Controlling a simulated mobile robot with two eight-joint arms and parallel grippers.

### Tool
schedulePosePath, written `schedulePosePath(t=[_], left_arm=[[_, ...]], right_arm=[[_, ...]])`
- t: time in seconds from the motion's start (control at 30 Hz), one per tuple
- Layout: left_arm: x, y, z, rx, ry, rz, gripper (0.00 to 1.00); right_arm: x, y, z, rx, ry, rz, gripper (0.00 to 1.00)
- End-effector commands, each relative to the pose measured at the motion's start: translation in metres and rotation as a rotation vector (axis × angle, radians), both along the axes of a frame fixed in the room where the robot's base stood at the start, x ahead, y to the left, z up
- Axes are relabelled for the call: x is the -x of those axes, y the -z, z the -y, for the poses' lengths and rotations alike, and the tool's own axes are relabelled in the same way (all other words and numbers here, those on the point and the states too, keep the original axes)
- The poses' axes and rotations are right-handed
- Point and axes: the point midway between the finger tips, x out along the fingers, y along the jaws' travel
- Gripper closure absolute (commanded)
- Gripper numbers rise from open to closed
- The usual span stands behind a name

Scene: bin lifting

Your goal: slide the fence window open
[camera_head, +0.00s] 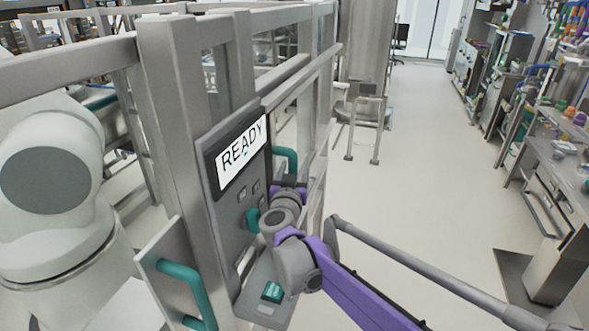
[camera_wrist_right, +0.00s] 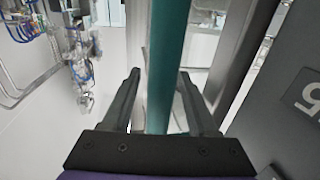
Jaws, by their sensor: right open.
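The metal fence (camera_head: 172,110) runs from the lower left into the distance. A teal handle (camera_head: 287,153) stands upright on the fence just beyond the READY panel, by the window section. My right gripper (camera_head: 290,187) is at this handle, partly hidden by its own wrist in the head view. In the right wrist view my right gripper (camera_wrist_right: 160,95) is open, with the teal bar (camera_wrist_right: 166,55) running upright between its two fingers. Gaps show on both sides of the bar, so the fingers are not closed on it. My left gripper is not in view.
A grey panel with a READY display (camera_head: 242,152) juts out beside my right wrist. Another teal handle (camera_head: 188,287) is at the lower left. A white jointed machine (camera_head: 50,190) stands at the left. The floor (camera_head: 435,165) to the right is clear up to the benches (camera_head: 560,190).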

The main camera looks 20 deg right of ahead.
Motion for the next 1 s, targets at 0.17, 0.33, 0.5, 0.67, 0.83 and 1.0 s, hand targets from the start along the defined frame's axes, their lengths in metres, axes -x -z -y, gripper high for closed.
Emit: schedulePosePath(t=[0.17, 0.33, 0.5, 0.67, 0.83, 1.0], left_arm=[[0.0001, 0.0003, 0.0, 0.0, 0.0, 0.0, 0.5], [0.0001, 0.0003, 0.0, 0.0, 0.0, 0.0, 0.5], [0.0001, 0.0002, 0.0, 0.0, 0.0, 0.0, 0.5], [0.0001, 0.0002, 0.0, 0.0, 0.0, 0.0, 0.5], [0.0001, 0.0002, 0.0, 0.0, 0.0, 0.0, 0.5], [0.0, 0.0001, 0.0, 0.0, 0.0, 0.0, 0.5]], right_arm=[[0.0003, 0.0002, 0.0, 0.0, 0.0, 0.0, 0.51], [0.0003, 0.0001, 0.0, 0.0, 0.0, 0.0, 0.82], [0.0004, 0.0001, 0.0, 0.0, 0.0, 0.0, 1.0], [0.0004, 0.0, 0.0, 0.0, 0.0, 0.0, 1.0], [0.0004, 0.0, 0.0, 0.0, 0.001, 0.0, 1.0], [0.0004, 0.0, 0.0001, 0.0, 0.001, 0.0, 1.0]])
